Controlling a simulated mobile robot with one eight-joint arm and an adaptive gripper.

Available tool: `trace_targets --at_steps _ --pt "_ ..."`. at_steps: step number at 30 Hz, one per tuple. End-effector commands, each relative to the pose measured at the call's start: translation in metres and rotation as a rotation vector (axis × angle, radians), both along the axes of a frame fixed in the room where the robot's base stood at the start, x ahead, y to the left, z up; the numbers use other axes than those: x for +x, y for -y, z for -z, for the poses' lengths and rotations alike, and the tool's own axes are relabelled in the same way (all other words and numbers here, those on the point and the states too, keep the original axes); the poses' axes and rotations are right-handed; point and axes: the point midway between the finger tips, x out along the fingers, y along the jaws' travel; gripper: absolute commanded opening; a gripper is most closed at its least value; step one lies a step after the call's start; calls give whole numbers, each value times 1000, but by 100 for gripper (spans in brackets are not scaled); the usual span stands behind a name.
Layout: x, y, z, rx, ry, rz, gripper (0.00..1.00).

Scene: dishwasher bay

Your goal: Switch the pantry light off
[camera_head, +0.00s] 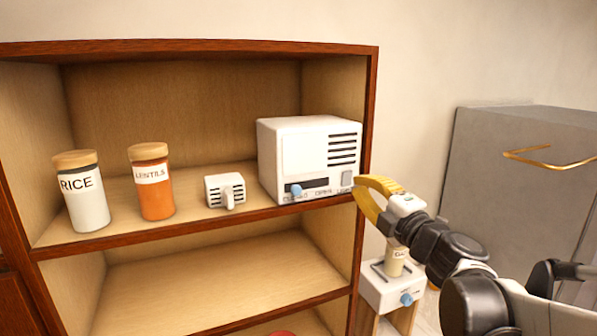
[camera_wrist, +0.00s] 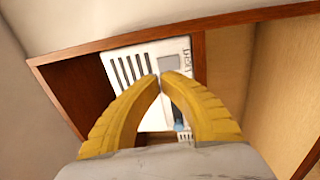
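A white box (camera_head: 310,155) with dark vent slots stands at the right end of the upper shelf. On its front a grey square switch (camera_head: 347,178) sits above lettering that appears to read LIGHT. The switch also shows in the wrist view (camera_wrist: 171,63), beside the LIGHT lettering. Whether it is on or off I cannot tell. My gripper (camera_head: 362,184) is in front of the shelf's right upright, close to the switch. In the wrist view its yellow fingertips (camera_wrist: 162,76) meet with nothing between them, just below the switch in the picture. Contact with the box cannot be told.
A blue knob (camera_head: 296,190) is on the box's lower left front. A small white vented unit (camera_head: 225,190), a lentils jar (camera_head: 152,182) and a rice jar (camera_head: 81,193) stand to the left. A white appliance (camera_head: 388,290) is below my gripper, and a grey cabinet (camera_head: 520,160) stands right.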

Motion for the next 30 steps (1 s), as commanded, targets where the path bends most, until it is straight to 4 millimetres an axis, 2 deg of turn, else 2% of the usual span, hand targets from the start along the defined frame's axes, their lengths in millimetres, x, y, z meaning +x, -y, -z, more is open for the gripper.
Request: trace_targets --at_steps 3,9,30 --pt "20 -7 -5 1 0 -2 0" --pt "39 -13 -6 0 0 -1 0" --pt "51 -16 -8 0 0 1 0"
